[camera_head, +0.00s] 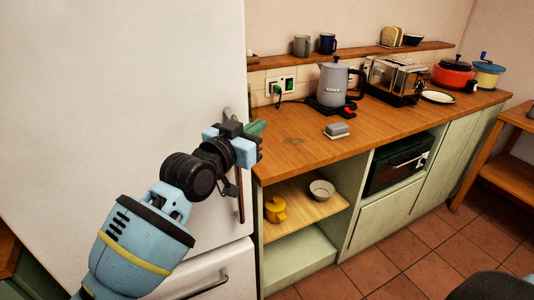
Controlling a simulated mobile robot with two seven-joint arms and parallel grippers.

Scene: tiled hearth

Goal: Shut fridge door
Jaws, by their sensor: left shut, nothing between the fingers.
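The white fridge (120,90) fills the left side of the head view, with its large upper door facing me. The door's right edge stands beside the wooden counter. Its handle (241,203) shows partly, near that edge, behind my gripper. My left gripper (240,142) is shut and empty in front of the door's right edge, at the handle's height. I cannot tell whether it touches the door or handle. It hides part of the handle and the door edge, and I cannot tell whether the door stands slightly ajar. My right gripper is out of view.
A lower fridge compartment with a bar handle (205,285) sits below the door. The counter (300,150) to the right holds a kettle (333,82), a toaster (393,78) and a red pot (453,74). Open shelves are below it. The tiled floor (400,262) is clear at front right.

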